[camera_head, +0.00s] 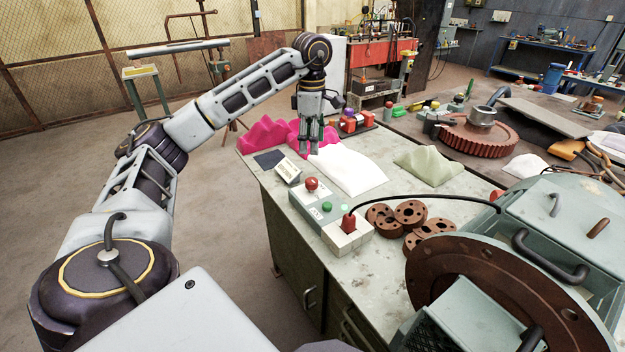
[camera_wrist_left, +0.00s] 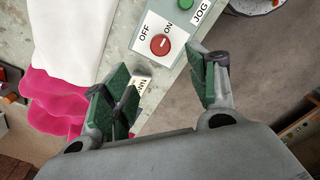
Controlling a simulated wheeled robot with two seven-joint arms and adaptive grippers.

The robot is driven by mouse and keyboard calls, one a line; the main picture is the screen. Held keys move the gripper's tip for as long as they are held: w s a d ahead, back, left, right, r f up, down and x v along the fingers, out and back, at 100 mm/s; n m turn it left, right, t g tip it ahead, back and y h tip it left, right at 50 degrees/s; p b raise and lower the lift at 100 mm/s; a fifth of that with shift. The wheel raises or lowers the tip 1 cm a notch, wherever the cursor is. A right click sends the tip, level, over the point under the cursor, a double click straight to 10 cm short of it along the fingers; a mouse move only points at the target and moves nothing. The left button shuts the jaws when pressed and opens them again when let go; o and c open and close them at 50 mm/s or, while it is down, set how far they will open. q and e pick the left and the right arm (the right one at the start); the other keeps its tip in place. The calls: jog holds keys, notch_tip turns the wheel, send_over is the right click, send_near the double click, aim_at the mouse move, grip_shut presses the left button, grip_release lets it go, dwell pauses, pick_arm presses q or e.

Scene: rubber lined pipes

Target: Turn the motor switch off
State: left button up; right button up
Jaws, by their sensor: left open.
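The motor switch is a red round knob (camera_head: 311,184) on a grey control box (camera_head: 318,205) near the table's left edge. The wrist view shows the knob (camera_wrist_left: 160,45) on a white plate with OFF and ON labels. A white mark is on the knob; its exact direction is hard to tell. A green button (camera_head: 327,206) marked JOG sits beside it. My left gripper (camera_head: 311,150) points down over the table, behind the box and apart from the knob. In the wrist view my left gripper (camera_wrist_left: 163,72) is open and empty, with the knob just beyond the fingertips. My right gripper is out of view.
Pink cloth (camera_head: 265,133), white cloth (camera_head: 347,170) and a small labelled block (camera_head: 288,173) lie near the gripper. A red plug (camera_head: 347,222) with a black cable stands at the box's front. Brown discs (camera_head: 410,212) and a large flanged machine (camera_head: 480,290) are right.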

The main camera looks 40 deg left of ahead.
aim_at(312, 180)
pick_arm(q)
notch_tip(312, 180, down, 14)
jog(key=shift+r+b, duration=0.2)
jog(key=shift+b, duration=0.25)
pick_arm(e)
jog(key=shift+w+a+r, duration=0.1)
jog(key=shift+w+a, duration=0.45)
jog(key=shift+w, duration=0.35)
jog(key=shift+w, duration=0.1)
pick_arm(q)
jog(key=c, duration=1)
